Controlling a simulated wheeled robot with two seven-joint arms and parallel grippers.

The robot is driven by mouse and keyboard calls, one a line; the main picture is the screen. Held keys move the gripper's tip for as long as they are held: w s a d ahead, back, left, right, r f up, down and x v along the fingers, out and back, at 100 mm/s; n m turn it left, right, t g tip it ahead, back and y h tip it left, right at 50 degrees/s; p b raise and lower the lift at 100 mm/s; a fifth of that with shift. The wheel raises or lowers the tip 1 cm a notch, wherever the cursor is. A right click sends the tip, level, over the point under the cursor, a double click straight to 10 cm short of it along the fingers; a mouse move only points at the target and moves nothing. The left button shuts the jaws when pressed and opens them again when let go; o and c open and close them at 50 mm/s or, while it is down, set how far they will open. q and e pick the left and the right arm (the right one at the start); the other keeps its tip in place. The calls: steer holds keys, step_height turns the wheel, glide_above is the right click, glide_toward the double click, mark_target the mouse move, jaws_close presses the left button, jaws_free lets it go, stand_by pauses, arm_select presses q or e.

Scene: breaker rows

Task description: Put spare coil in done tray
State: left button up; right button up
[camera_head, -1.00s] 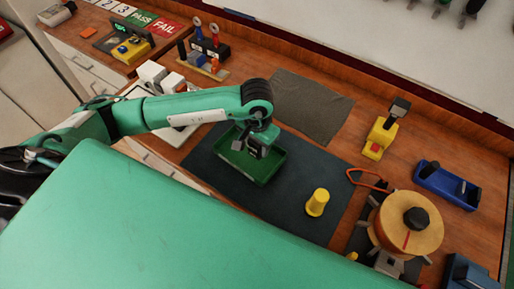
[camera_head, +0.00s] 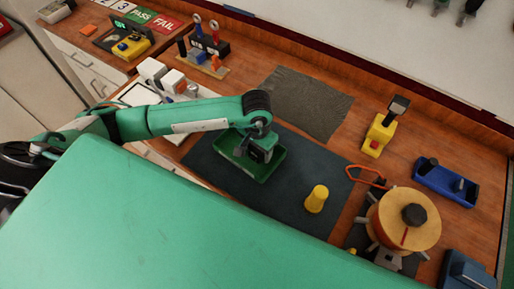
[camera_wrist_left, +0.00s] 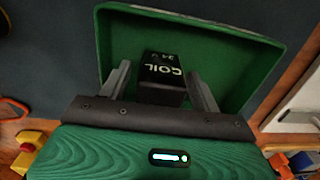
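The spare coil (camera_wrist_left: 163,78) is a black block marked "COIL 24V" inside the green tray (camera_wrist_left: 240,40) in the left wrist view. The tray also shows in the head view (camera_head: 270,174), on the dark mat. My left gripper (camera_wrist_left: 160,80) reaches down into the tray, with one finger on each side of the coil. The fingers stand apart, with a visible gap at the left finger; contact at the right one is unclear. In the head view my left gripper (camera_head: 260,152) hides most of the coil. My right gripper is not in view.
A yellow cup-like piece (camera_head: 316,199) stands on the dark mat (camera_head: 290,200) right of the tray. Further right are a wooden spool (camera_head: 425,232), a yellow device (camera_head: 379,134) and a blue tool (camera_head: 445,182). A grey cloth (camera_head: 308,103) lies behind the tray.

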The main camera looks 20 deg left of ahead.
arm_select(q)
steer(key=shift+r, duration=0.45)
step_height(320, 180, up, 10)
steer(key=b, duration=0.4)
steer(key=shift+r, duration=0.75)
